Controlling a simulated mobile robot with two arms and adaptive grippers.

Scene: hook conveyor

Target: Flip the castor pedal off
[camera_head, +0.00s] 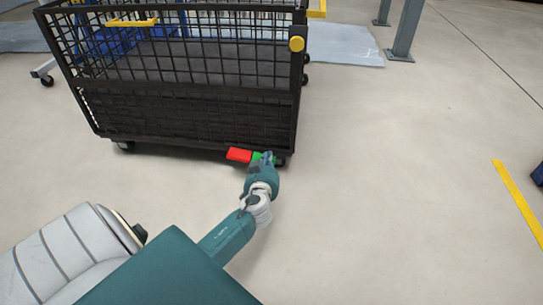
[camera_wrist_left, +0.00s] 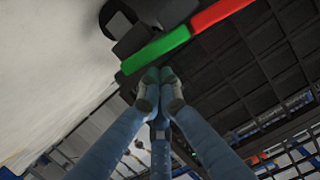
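The castor pedal is at the lower right corner of the black mesh cart (camera_head: 190,143). It has a red part (camera_head: 238,154) and a green part (camera_head: 257,156). In the left wrist view the green part (camera_wrist_left: 155,50) and the red part (camera_wrist_left: 218,13) form one bar beside the dark castor (camera_wrist_left: 122,22). My left gripper (camera_head: 265,160) is at the green part. In the left wrist view its fingertips (camera_wrist_left: 159,82) are drawn together just below the green bar, with nothing seen between them. I cannot tell whether they touch it. My right gripper is not in view.
The cart's mesh wall rises right behind the pedal. A grey post (camera_head: 405,32) stands at the back. The floor right of the cart is clear, up to a yellow floor line (camera_head: 517,201).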

